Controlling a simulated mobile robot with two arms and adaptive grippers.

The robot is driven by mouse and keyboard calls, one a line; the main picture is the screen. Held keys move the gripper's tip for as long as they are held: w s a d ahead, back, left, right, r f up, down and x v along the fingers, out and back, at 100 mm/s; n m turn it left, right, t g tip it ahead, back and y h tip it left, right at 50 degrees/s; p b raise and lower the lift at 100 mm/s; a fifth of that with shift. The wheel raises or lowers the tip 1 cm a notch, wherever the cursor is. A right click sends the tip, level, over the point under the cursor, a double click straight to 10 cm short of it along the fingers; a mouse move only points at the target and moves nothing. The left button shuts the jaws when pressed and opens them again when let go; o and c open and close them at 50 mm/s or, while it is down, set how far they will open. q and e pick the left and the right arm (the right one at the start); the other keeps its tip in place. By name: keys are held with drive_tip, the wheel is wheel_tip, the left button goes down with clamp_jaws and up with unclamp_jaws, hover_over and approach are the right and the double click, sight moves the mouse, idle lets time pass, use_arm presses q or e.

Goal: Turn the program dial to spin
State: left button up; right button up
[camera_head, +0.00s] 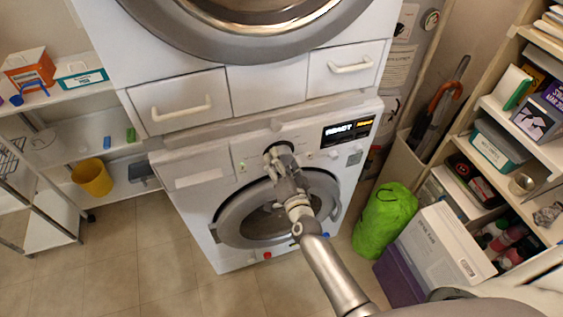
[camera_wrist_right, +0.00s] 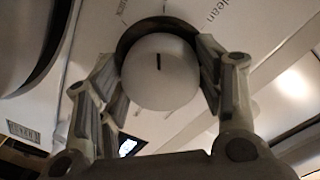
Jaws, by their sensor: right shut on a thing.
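The program dial (camera_wrist_right: 160,72) is a white round knob with a dark pointer line, on the front panel of the lower washing machine (camera_head: 205,178). In the right wrist view the fingers of my right gripper (camera_head: 279,156) are on both sides of the dial and shut on it. Labels are printed on the panel around the dial; one ends in "lean", the others are too blurred or cut off to read. In the head view the gripper hides most of the dial. The lit display (camera_head: 348,129) reads "READY". My left gripper is not in view.
A second machine with a round door (camera_head: 250,20) and drawers (camera_head: 180,103) is stacked above. The lower round door (camera_head: 230,222) is below my right gripper. A green bag (camera_head: 384,218), a white box (camera_head: 447,243) and shelves stand at the right. Left shelves hold a yellow bucket (camera_head: 92,178).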

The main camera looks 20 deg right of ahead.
idle(0.3)
drive_tip(key=o, duration=1)
drive_tip(key=s, duration=1.2)
drive_tip(key=shift+a+r, duration=0.2)
drive_tip(key=shift+r, duration=0.15)
drive_tip(key=shift+f, duration=0.15)
